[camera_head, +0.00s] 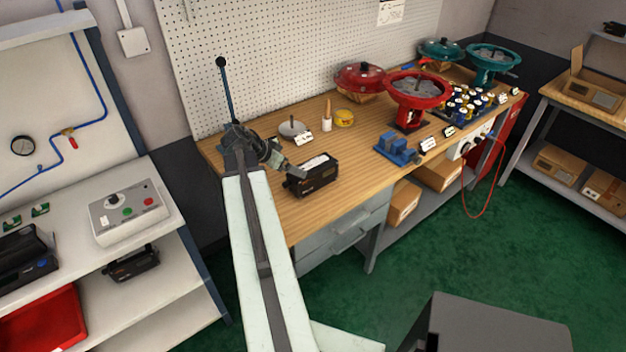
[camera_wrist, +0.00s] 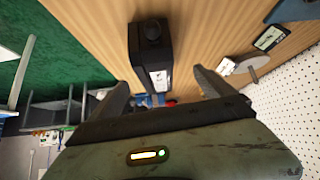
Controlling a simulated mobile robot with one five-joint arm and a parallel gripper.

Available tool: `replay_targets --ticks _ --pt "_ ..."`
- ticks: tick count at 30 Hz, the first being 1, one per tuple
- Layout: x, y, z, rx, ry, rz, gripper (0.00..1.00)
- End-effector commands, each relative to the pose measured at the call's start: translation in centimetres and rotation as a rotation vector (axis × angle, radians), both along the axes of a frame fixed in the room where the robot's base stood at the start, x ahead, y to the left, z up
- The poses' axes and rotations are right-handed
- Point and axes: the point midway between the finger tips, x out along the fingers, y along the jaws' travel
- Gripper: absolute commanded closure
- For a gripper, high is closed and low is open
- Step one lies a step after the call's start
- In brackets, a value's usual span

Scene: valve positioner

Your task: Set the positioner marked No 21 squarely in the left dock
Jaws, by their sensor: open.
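A black box-shaped positioner (camera_head: 314,176) with a white label on top stands on the wooden bench near its front edge. In the wrist view the positioner (camera_wrist: 151,50) shows a round black knob and a small white label; the label's number is too small to read. My gripper (camera_head: 293,170) is at the positioner's left end. In the wrist view my gripper (camera_wrist: 162,88) is open, with the positioner seen between and beyond the fingers. No contact can be made out. I cannot tell which fixture is the left dock.
More black devices sit on the left table (camera_head: 28,262) and its lower shelf (camera_head: 132,264). A grey control box (camera_head: 128,212) and red tray (camera_head: 45,322) are there too. A grey disc (camera_head: 292,129), blue vise (camera_head: 398,151) and red handwheel valve (camera_head: 410,95) stand on the bench.

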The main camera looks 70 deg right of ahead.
Motion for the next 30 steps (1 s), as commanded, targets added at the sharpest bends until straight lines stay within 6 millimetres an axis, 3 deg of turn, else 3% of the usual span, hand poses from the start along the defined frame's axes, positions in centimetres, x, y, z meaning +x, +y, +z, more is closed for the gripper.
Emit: replay_targets --ticks 1,4,8,13,18,26,30 --pt "-1.7 -1.1 0.0 -0.025 -0.007 -0.045 0.07" --pt "-3.2 -2.1 0.3 -0.053 -0.014 -0.087 0.07" --pt "-3.4 -2.3 0.1 -0.057 -0.015 -0.092 0.07" --pt "-4.0 -3.5 -1.7 -0.056 -0.016 -0.091 0.07" --pt "-4.2 -3.9 -1.8 -0.054 -0.016 -0.088 0.07" --pt "-5.3 -6.7 -5.1 -0.055 -0.016 -0.088 0.07" --pt "-5.7 -7.1 -5.2 -0.054 -0.015 -0.086 0.07"
